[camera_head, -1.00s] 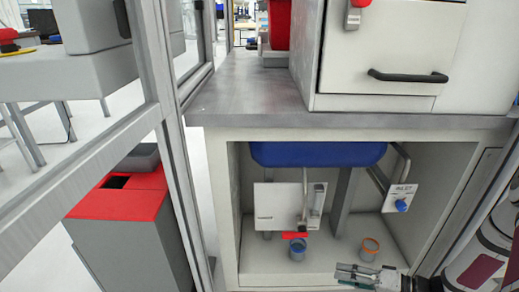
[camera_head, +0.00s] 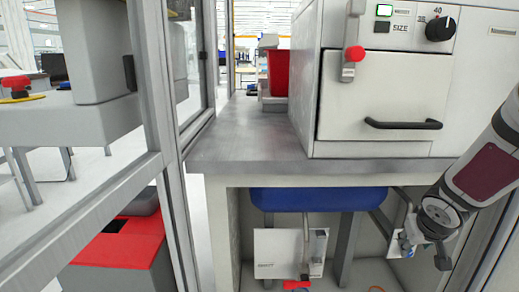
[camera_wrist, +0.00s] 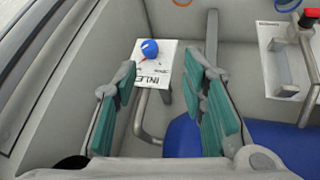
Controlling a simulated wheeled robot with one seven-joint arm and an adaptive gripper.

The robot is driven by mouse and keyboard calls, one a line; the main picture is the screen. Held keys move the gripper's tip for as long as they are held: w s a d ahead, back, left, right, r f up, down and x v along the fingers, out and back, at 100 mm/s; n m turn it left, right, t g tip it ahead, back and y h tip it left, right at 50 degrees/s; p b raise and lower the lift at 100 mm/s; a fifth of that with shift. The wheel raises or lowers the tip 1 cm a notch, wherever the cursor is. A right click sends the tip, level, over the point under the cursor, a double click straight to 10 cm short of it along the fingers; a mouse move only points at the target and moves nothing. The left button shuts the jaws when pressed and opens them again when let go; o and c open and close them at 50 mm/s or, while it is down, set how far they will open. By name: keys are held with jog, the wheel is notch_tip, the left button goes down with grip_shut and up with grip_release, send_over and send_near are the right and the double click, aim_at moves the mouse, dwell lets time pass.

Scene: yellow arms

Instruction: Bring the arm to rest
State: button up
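My gripper (camera_wrist: 162,78) shows in the wrist view with its two green-padded fingers apart and nothing held between them. Beyond the gap is a white INLET panel (camera_wrist: 165,85) with a blue knob (camera_wrist: 149,48), on a bent grey pipe. The fingers look apart from the panel, though the exact distance is unclear. In the head view, my arm (camera_head: 485,178) is bent at the right edge, in front of the cabinet opening. My fingers cannot be made out there. The arm partly covers the INLET panel and its blue knob.
A blue tank (camera_head: 320,198) hangs under the grey counter (camera_head: 255,140). A white panel (camera_head: 280,252) stands below it. A white oven-like box (camera_head: 385,95) with a black handle sits on the counter. A metal frame post (camera_head: 155,95) stands left.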

jog(key=s+a+r+m+g+h, duration=0.1)
jog(key=s+a+r, duration=0.2)
jog(key=s+r, duration=0.3)
jog(key=s+a+r+g, duration=0.2)
jog(key=s+a+r, duration=0.15)
jog(key=s, duration=0.55)
jog(key=s+a+r+n+g+y, duration=0.1)
jog(key=s+a+y, duration=0.1)
jog(key=s+a, duration=0.6)
jog(key=s+a+r+n+g+y, duration=0.15)
jog(key=s+a, duration=0.25)
jog(key=s, duration=0.7)
notch_tip(320, 180, up, 38)
jog(key=t+p, duration=0.4)
jog(key=p, duration=3.3)
jog(key=shift+y, duration=0.35)
